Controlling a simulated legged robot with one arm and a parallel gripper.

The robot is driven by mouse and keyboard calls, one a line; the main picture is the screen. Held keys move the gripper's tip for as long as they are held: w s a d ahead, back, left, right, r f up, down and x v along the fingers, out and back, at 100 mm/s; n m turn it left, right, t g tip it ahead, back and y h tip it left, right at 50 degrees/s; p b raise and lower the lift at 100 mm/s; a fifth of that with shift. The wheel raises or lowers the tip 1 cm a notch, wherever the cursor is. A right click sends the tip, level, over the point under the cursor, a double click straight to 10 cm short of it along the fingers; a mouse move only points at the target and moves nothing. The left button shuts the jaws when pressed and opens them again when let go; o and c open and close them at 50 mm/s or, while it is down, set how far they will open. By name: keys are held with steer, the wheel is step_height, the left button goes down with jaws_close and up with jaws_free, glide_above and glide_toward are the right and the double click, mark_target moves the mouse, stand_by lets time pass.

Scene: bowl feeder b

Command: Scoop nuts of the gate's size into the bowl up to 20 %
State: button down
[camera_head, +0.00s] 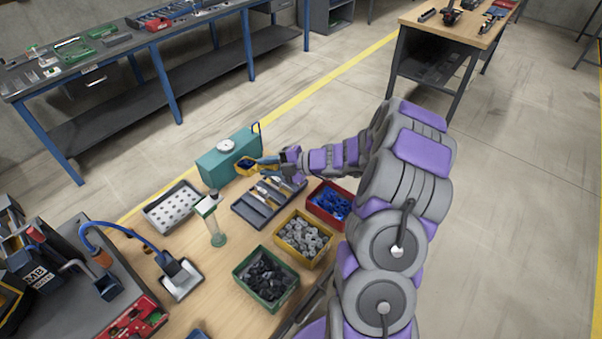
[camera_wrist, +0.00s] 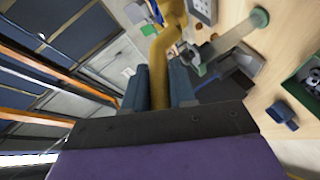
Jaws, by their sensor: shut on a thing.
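My gripper (camera_head: 268,162) reaches over the far side of the wooden bench. In the wrist view its two blue-grey fingers (camera_wrist: 159,88) are shut on the yellow handle of a scoop (camera_wrist: 165,50). In the head view the yellow scoop (camera_head: 246,168) is just in front of the teal feeder (camera_head: 225,160), with dark blue pieces in it; whether they touch is unclear. A white round bowl (camera_head: 226,145) sits on the feeder; its contents are too small to see. Blue nuts (camera_head: 331,202) fill a red bin, grey nuts (camera_head: 304,237) a yellow bin, dark nuts (camera_head: 266,275) a green bin.
A grey compartment tray (camera_head: 252,211) with tools lies below my gripper. A blue-necked device (camera_head: 120,233) stands further left. Bare bench shows between them.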

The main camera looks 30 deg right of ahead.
steer(key=a+r, duration=0.3)
steer(key=a, duration=0.5)
steer(key=s+d+f+m+t+p, duration=0.1)
steer(key=s+d+f, duration=0.15)
steer(key=d, duration=0.55)
steer(key=s+d+f+h+p, duration=0.1)
steer(key=d+f, duration=0.3)
steer(key=d, duration=0.4)
steer(key=s+d+f+m+t+p, duration=0.15)
steer(key=d+f, duration=0.25)
steer(key=d, duration=0.4)
steer(key=s+d+f+h, duration=0.1)
steer(key=s+d+f, duration=0.5)
steer(key=s+d, duration=0.15)
steer(key=f+b, duration=0.1)
steer(key=f, duration=0.1)
steer(key=f+b, duration=0.1)
steer(key=f, duration=0.1)
steer(key=f+b, duration=0.2)
steer(key=shift+w+a, duration=0.15)
steer(key=shift+a, duration=0.25)
step_height(320, 180, up, 11)
steer(key=p, duration=0.4)
steer(key=shift+r, duration=0.1)
